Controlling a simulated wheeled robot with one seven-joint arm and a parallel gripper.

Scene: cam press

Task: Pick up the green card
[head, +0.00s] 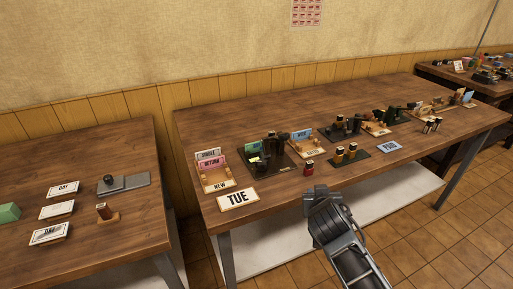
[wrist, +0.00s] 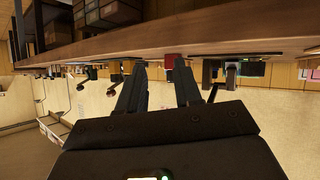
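A small green card (head: 253,146) shows in the head view at the left side of a black cam press (head: 274,152) on the right-hand table; the press partly hides it, and I cannot tell exactly how it is held. My gripper (head: 320,190) is in front of that table's front edge, to the right of and well short of the card. In the wrist view, its two fingers (wrist: 159,68) are apart with nothing between them. I cannot make out the green card in the wrist view, which looks upside down.
A wooden holder (head: 217,186) bears white SINGLE and pink RETURN cards. A TUE sign (head: 238,198), a red stamp (head: 309,167) and a tray of stamps (head: 350,159) stand near the front edge. More presses line the table (head: 300,110) to the right.

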